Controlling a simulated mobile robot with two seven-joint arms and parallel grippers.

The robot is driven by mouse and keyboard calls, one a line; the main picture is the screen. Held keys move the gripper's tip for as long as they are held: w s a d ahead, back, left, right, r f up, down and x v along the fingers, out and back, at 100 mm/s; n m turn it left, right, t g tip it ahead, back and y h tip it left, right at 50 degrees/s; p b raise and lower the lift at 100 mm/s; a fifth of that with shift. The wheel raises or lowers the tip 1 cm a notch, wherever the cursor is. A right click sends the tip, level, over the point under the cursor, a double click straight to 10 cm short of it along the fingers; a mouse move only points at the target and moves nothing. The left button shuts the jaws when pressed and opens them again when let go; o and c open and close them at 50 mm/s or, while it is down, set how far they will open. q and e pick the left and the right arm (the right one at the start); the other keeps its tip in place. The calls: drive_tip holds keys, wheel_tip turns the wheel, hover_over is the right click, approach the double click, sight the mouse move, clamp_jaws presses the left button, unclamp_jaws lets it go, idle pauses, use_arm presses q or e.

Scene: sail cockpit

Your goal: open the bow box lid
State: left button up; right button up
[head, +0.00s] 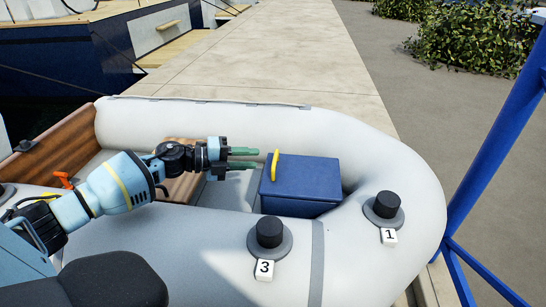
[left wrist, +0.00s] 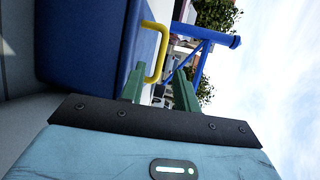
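The blue bow box (head: 300,188) sits in the bow of the grey inflatable boat, with its lid shut. A yellow handle (head: 275,165) stands up at the lid's left edge. My left gripper (head: 257,158) reaches in from the left, its two green fingers apart and pointing at the handle. The fingertips are just short of the handle or right at it; the exact gap is unclear. In the left wrist view, the handle (left wrist: 161,52) shows just beyond the open fingers (left wrist: 160,85), beside the blue box (left wrist: 88,45). My right gripper is not in view.
The boat's inflated tube (head: 400,165) curves around the box. Black valve caps labelled 3 (head: 269,235) and 1 (head: 386,206) stand on it. A wooden bench (head: 182,185) lies under my left arm. A blue post (head: 490,140) rises at the right, beside the dock (head: 270,55).

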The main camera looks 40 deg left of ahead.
sight(275, 157)
use_arm(q)
drive_tip(key=shift+b+x, duration=0.35)
drive_tip(key=shift+x, duration=3.55)
drive_tip(key=shift+c, duration=0.4)
clamp_jaws()
